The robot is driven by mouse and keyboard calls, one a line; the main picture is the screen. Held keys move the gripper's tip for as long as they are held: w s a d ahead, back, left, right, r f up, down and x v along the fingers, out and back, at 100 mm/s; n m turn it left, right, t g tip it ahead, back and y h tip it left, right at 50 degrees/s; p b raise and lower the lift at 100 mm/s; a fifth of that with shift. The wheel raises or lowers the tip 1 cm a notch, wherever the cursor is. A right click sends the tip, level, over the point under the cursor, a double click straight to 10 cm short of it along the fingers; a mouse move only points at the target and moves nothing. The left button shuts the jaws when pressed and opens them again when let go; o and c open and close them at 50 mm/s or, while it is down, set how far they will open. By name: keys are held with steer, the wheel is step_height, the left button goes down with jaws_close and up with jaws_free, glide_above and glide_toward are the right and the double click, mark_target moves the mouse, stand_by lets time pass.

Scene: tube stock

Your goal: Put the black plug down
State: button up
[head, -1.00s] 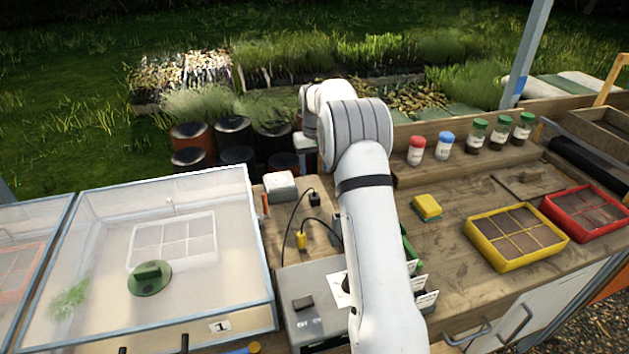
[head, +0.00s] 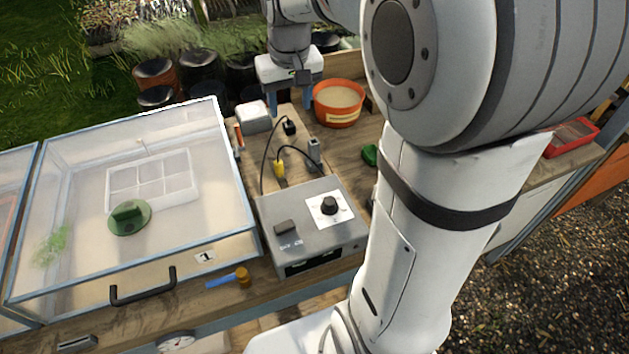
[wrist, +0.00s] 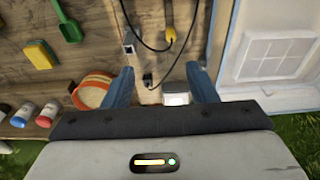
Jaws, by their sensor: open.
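The black plug (head: 290,127) lies on the wooden bench at the end of a black cable, behind the grey control box (head: 280,225). It also shows in the wrist view (wrist: 148,80), between the two blue fingers as seen from there. My gripper (head: 292,108) points down over the back of the bench, behind the plug in the head view. Its fingers are open and apart from the plug, with nothing held. The wrist view shows my gripper (wrist: 160,76) wide open. Its exact height above the bench is hard to tell.
A yellow plug (head: 279,170) and a grey socket block (head: 314,152) are near the control box. A white box (head: 254,117) and an orange tub (head: 338,103) flank my gripper. The cold frame (head: 228,170) stands closed at the left.

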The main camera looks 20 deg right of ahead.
steer(key=s+a+f, duration=0.1)
steer(key=s+f, duration=0.1)
steer(key=s, duration=0.7)
steer(key=s+a+f+t, duration=0.1)
steer(key=s+f, duration=0.1)
steer(key=s, duration=0.7)
steer(key=shift+s, duration=0.2)
steer(key=shift+a, duration=0.1)
steer(key=shift+c, duration=0.3)
